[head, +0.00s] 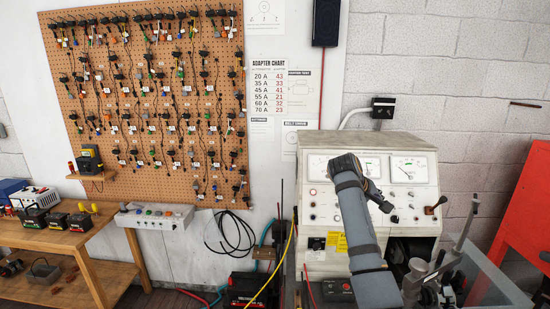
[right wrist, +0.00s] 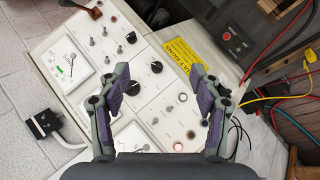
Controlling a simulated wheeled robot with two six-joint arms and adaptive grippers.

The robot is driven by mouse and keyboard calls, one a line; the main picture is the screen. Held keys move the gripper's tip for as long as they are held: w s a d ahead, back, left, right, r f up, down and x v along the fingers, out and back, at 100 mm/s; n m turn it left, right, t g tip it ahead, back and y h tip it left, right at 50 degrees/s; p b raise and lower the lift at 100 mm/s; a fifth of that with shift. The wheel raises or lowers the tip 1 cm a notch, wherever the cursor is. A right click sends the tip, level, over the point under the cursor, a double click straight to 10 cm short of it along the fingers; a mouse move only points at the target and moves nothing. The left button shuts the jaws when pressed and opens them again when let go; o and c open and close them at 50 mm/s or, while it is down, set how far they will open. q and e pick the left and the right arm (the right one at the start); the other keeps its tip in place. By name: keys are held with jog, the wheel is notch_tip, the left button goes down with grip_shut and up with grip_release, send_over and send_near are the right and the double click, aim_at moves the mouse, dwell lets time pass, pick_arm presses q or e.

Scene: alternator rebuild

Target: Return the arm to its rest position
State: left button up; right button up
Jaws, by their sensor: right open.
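My right arm (head: 356,222) reaches up in front of the test bench (head: 318,229), across its front panel. My right gripper (head: 381,197) is beside the panel's knobs in the head view, small and partly hidden by the arm. In the right wrist view the right gripper (right wrist: 160,74) has its two fingers spread wide apart, with nothing between them. The bench panel with its knobs, switches and a yellow label (right wrist: 184,57) lies beyond the fingers. I cannot tell whether a fingertip touches the panel. My left gripper is not in view.
A metal clamp fixture (head: 417,277) stands at the bench's lower right, close to my arm. A red cabinet (head: 524,205) is at the right edge. A pegboard of adapters (head: 152,180) hangs at the left above a wooden table (head: 62,239). Cables and a battery (head: 247,289) lie left of the bench.

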jog(key=s+f+m+y, duration=0.1)
jog(key=s+f, duration=0.4)
jog(key=f, duration=0.3)
jog(key=s+d+f+m+y, duration=0.1)
jog(key=s+f, duration=0.4)
jog(key=f, duration=0.3)
jog(key=s+f+m+y, duration=0.1)
jog(key=s+f, duration=0.4)
jog(key=f, duration=0.3)
jog(key=s+a+f+m+g+y, duration=0.1)
jog(key=s+a+f, duration=0.1)
jog(key=s, duration=0.9)
jog(key=s+a+f+m+y, duration=0.1)
jog(key=s+a+f+y, duration=0.15)
jog(key=s, duration=0.85)
notch_tip(320, 180, down, 33)
jog(key=s+d+g+b, duration=0.1)
jog(key=s+d+b, duration=0.15)
jog(key=b, duration=0.45)
pick_arm(q)
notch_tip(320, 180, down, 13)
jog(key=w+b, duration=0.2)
jog(key=b, duration=0.4)
pick_arm(e)
jog(key=s+f+g, duration=0.1)
jog(key=s+f, duration=1.8)
jog(key=f, duration=0.3)
jog(key=shift+d, duration=0.45)
